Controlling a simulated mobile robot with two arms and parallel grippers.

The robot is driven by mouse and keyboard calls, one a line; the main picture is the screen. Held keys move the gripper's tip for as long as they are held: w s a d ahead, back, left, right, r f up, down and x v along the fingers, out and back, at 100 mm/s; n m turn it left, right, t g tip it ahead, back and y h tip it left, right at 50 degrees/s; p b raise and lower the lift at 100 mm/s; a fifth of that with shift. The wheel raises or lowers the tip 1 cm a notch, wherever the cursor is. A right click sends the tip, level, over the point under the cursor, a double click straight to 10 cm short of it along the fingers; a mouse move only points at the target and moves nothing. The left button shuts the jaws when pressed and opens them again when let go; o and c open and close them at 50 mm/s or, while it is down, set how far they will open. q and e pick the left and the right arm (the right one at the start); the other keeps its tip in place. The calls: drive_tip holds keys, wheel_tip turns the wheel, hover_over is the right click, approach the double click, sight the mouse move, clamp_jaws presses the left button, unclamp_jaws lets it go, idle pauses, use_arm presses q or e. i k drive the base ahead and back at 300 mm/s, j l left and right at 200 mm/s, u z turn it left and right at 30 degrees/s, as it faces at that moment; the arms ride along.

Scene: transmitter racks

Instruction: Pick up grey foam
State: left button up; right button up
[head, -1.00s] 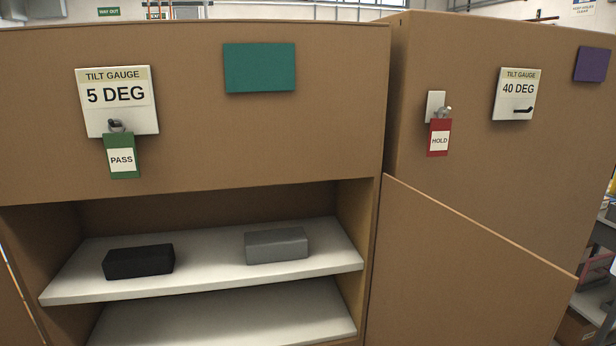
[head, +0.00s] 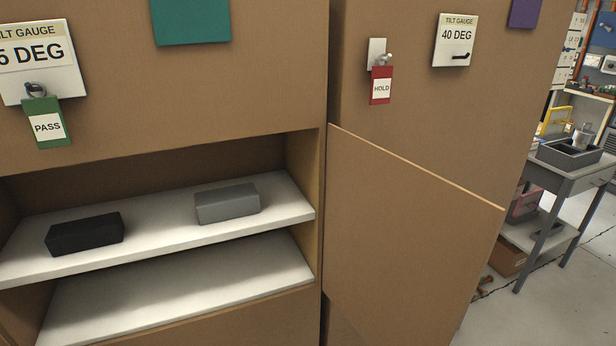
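The grey foam (head: 227,203) is a small grey block lying on the upper white shelf (head: 165,233) inside the open rack at the left. A similar black block (head: 85,234) lies to its left on the same shelf, with a gap between them. Nothing covers the grey foam. Neither of my grippers shows in the head view.
A lower white shelf (head: 180,285) is bare. A brown door panel (head: 405,225) stands right of the opening. The rack carries a green PASS tag (head: 46,123); the neighbouring one carries a red HOLD tag (head: 381,86). A grey table (head: 570,175) stands at the right.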

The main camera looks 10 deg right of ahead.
sight(226, 203)
drive_tip(key=l+u, duration=0.1)
drive_tip(key=u, duration=0.25)
drive_tip(key=l+u, duration=0.15)
drive_tip(key=u, duration=0.2)
drive_tip(key=l+u, duration=0.35)
drive_tip(key=l, duration=0.55)
drive_tip(key=k+l+u, duration=0.1)
drive_tip(key=l+u, duration=0.25)
drive_tip(key=l, duration=1)
drive_tip(key=k+l, duration=0.1)
drive_tip(key=l, duration=0.25)
